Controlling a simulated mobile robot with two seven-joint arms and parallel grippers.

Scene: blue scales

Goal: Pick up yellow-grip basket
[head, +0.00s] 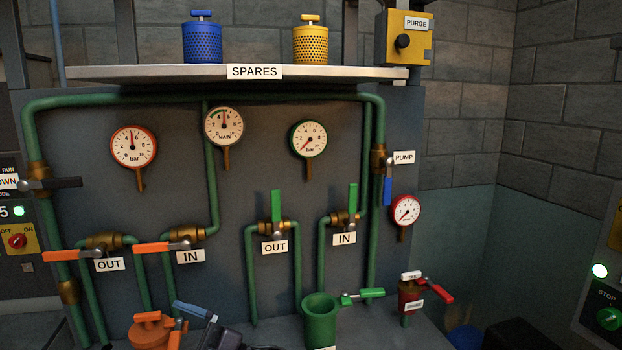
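A yellow perforated basket (311,45) stands upright on the shelf labelled SPARES (150,73), right of the shelf's middle. Its short grip on top is pale yellow. A similar blue basket (202,43) with a blue grip stands to its left on the same shelf, with a clear gap between them.
A yellow PURGE box (404,38) is beside the shelf's right end. Below are gauges, green pipes and valve levers. An open green pot (320,322), an orange lidded housing (150,333) and a red drain fitting (410,297) stand at the bottom. Shelf space between the baskets is free.

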